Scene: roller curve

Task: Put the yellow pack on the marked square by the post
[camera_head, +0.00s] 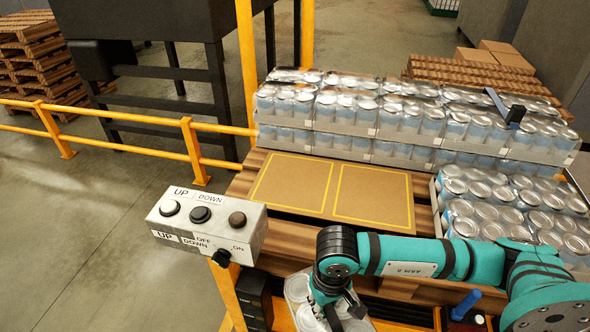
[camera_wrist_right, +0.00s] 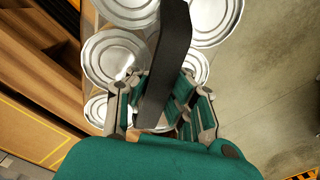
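A pack of silver-topped cans (camera_head: 300,288) is at the bottom middle of the head view, partly hidden by my right arm; no yellow shows on it. In the right wrist view its can lids (camera_wrist_right: 115,57) lie under a dark strap (camera_wrist_right: 168,60). My right gripper (camera_head: 338,306) is over this pack; its fingers (camera_wrist_right: 160,95) are on both sides of the strap, but whether they press on it is unclear. Two yellow-outlined squares, left (camera_head: 290,183) and right (camera_head: 372,194), are empty on a brown sheet. A yellow post (camera_head: 247,75) stands behind the left square. My left gripper is not in view.
Stacked can packs (camera_head: 345,110) line the back of the pallet; more cans (camera_head: 490,205) stand right of the squares. A button box (camera_head: 207,222) is at the front left. A yellow railing (camera_head: 120,130) runs left. Blue handle (camera_head: 466,305) is at bottom right.

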